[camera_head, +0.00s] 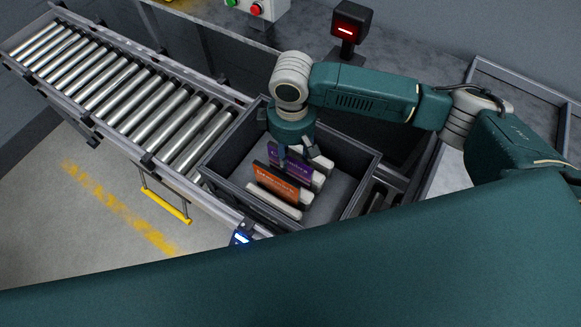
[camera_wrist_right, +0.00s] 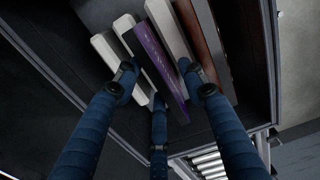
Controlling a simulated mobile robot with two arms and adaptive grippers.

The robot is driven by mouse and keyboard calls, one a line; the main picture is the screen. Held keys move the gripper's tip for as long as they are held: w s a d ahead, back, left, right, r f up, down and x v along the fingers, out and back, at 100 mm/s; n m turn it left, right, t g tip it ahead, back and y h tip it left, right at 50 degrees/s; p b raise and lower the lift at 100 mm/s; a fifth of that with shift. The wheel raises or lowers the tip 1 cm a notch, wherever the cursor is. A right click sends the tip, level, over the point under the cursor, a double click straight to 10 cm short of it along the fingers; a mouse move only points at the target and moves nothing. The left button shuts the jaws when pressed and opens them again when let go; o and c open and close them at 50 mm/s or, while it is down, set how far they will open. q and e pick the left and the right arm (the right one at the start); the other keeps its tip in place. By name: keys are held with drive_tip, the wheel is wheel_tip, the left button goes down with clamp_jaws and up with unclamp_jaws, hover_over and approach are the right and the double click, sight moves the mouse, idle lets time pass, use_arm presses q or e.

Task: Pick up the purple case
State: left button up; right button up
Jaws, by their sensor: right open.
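The purple case (camera_head: 296,168) stands on edge in a dark grey bin, in a row with other cases. In the right wrist view the purple case (camera_wrist_right: 157,58) lies between pale cases. My right gripper (camera_head: 297,155) points down into the bin over the row and partly hides the purple case. In the right wrist view its blue fingers (camera_wrist_right: 157,85) are spread, one to the left, one to the right and one lower in the middle, around the purple case's near end. I cannot tell whether they touch it. My left gripper is not in view.
An orange case (camera_head: 275,184) and a pale case (camera_head: 273,205) stand in front of the purple one. The bin (camera_head: 345,188) has free floor at its right. A roller conveyor (camera_head: 120,85) adjoins it on the left. A red-lit scanner (camera_head: 349,25) stands behind.

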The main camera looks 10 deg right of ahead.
sight(292, 165)
drive_tip(key=shift+f, duration=0.4)
drive_tip(key=shift+w+f, duration=0.1)
drive_tip(key=shift+f, duration=0.25)
drive_tip(key=shift+f+p, duration=0.4)
drive_tip(key=shift+f, duration=2)
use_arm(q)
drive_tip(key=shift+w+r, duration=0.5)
use_arm(e)
clamp_jaws()
